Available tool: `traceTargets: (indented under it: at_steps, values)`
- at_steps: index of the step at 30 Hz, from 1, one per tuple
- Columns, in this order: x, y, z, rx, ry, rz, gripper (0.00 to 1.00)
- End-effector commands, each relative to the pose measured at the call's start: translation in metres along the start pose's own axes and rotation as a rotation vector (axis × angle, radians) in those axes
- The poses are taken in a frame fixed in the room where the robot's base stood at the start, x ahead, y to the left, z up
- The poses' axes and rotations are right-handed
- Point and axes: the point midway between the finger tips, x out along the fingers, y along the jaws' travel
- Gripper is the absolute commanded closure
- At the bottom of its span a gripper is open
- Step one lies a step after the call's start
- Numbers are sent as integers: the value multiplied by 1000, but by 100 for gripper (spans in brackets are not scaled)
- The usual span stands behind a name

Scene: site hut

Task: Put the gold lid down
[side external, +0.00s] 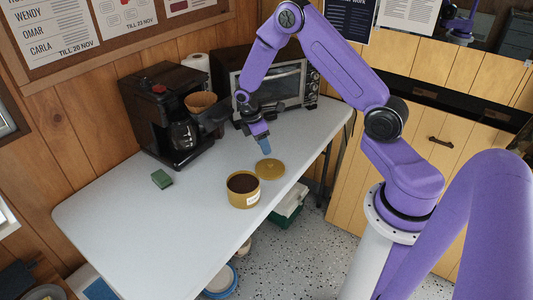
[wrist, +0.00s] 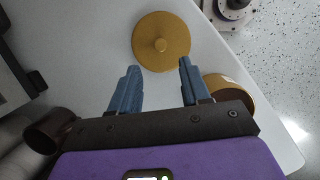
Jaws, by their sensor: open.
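The gold lid (side external: 270,169) lies flat on the white table, knob up, and shows in full in the wrist view (wrist: 161,41). It is beside the gold canister (side external: 243,191), apart from it. The canister stands upright and uncovered with dark contents and a white label. In the wrist view the canister (wrist: 232,88) is partly hidden behind my gripper. My gripper (side external: 266,151) is above the table just behind the lid. In the wrist view its blue fingers (wrist: 155,84) are apart with nothing between them, and the lid is beyond their tips.
A coffee maker (side external: 165,115) and a toaster oven (side external: 280,88) stand at the back of the white table (side external: 130,235). A green sponge (side external: 161,179) lies to the left. The table's front left is clear. The table edge is close to the canister.

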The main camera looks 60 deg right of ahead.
Motion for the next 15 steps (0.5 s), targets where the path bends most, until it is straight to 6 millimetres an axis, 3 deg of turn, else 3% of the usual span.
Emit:
traceTargets:
  at_steps: [3, 10, 15]
  values:
    - [-19, 0, 0, -1, 1, 2, 53]
    - [-37, -2, -1, -1, 2, 2, 53]
    - [-63, -23, -14, -10, 21, 25, 53]
